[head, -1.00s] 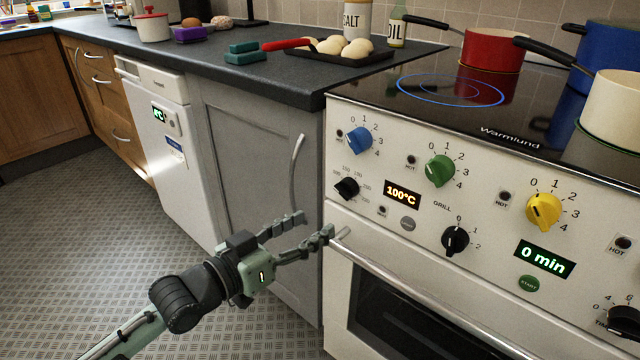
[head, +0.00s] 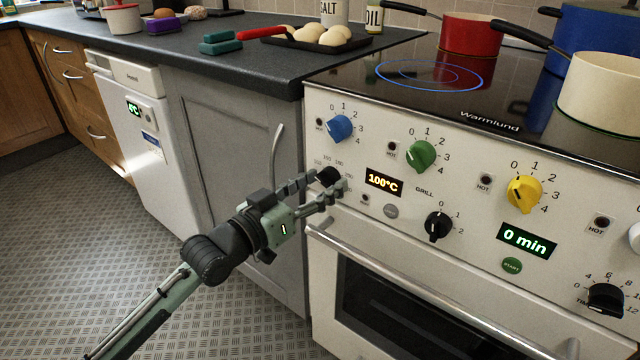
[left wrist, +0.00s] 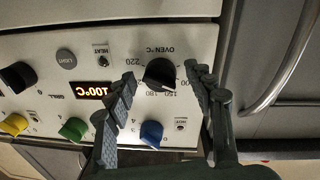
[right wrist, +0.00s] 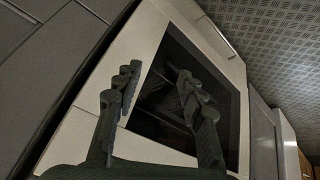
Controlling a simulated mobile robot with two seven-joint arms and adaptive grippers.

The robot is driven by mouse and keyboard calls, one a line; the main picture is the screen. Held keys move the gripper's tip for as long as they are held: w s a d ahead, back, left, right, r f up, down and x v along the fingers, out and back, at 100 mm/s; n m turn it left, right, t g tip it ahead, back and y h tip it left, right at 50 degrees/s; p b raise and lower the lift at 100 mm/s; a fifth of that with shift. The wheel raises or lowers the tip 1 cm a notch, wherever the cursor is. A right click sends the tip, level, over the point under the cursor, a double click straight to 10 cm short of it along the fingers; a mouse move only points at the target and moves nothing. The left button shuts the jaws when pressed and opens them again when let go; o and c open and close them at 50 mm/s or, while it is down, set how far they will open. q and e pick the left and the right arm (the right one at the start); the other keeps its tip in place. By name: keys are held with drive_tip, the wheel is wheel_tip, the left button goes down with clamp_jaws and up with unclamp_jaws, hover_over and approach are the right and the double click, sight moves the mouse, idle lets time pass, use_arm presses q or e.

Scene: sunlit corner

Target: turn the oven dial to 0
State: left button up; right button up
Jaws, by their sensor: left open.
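The oven dial (head: 328,176) is a black knob on the left of the cooker's white front panel, beside an orange display (head: 384,181) reading 100°C. My left gripper (head: 330,188) is at this dial, with its fingers apart on either side of it. In the left wrist view the black dial (left wrist: 160,73) sits between the open fingertips, under the label OVEN °C, and no contact is clear. My right gripper (right wrist: 155,85) shows only in its wrist view, open and empty, facing the dark oven door glass (right wrist: 160,100).
A blue knob (head: 340,128) is just above the oven dial, and a green knob (head: 420,155) and black grill knob (head: 437,226) are to the right. The oven door handle (head: 420,290) runs below. Pans, including a red one (head: 470,35), stand on the hob.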

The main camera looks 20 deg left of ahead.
use_arm(q)
drive_tip(key=shift+c, duration=0.2)
drive_tip(key=c, duration=1.1)
use_arm(e)
drive_tip(key=shift+s, duration=0.1)
use_arm(q)
drive_tip(key=shift+r+n+p, duration=0.15)
drive_tip(key=shift+n+p, duration=0.65)
drive_tip(key=shift+p, duration=0.1)
use_arm(e)
drive_tip(key=s+d+f+g+h, duration=0.1)
drive_tip(key=s+d+f+g, duration=0.15)
drive_tip(key=s+d, duration=0.2)
use_arm(q)
drive_tip(key=n+p, duration=0.3)
drive_tip(key=n, duration=0.2)
drive_tip(key=shift+t+p, duration=0.3)
drive_tip(key=shift+p, duration=0.1)
drive_tip(key=shift+n+p, duration=0.4)
drive_tip(key=shift+n, duration=1)
use_arm(e)
wheel_tip(320, 180, down, 11)
drive_tip(key=w+a, duration=0.1)
drive_tip(key=w, duration=0.1)
drive_tip(key=shift+a+r+g+y, duration=0.2)
drive_tip(key=shift+g+y, duration=0.1)
drive_tip(key=shift+g, duration=0.05)
drive_tip(key=shift+f, duration=0.15)
